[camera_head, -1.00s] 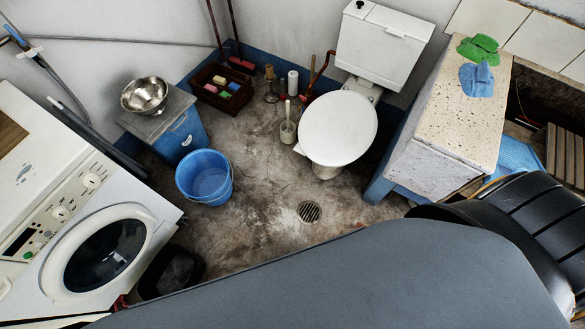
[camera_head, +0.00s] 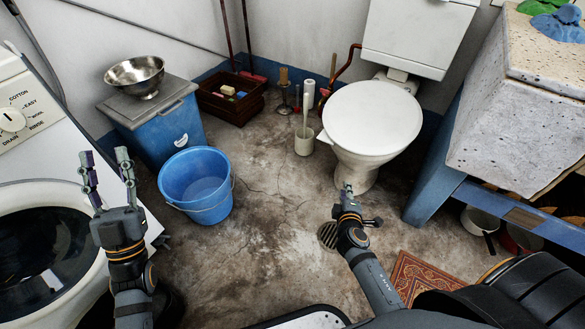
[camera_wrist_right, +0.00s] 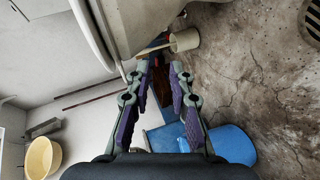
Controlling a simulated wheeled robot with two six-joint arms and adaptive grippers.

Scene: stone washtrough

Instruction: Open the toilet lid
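The toilet has a round white lid (camera_head: 372,118), which lies shut on the bowl in the head view, with the white cistern (camera_head: 418,38) behind it. In the right wrist view the pale toilet edge (camera_wrist_right: 92,28) runs close to the left finger; I cannot tell whether they touch. My right gripper (camera_head: 347,190) appears just below the toilet bowl in the head view. In the wrist view its fingers (camera_wrist_right: 158,68) are apart with nothing held between them. My left gripper (camera_head: 104,154) is open and empty in front of the washing machine, far from the toilet.
A washing machine (camera_head: 30,190) stands left. A blue bucket (camera_head: 196,185), a blue bin (camera_head: 165,130) with a metal bowl, a crate (camera_head: 232,105) and a brush holder (camera_head: 304,142) stand left of the toilet. The stone trough (camera_head: 510,130) bounds the right. Floor between is clear.

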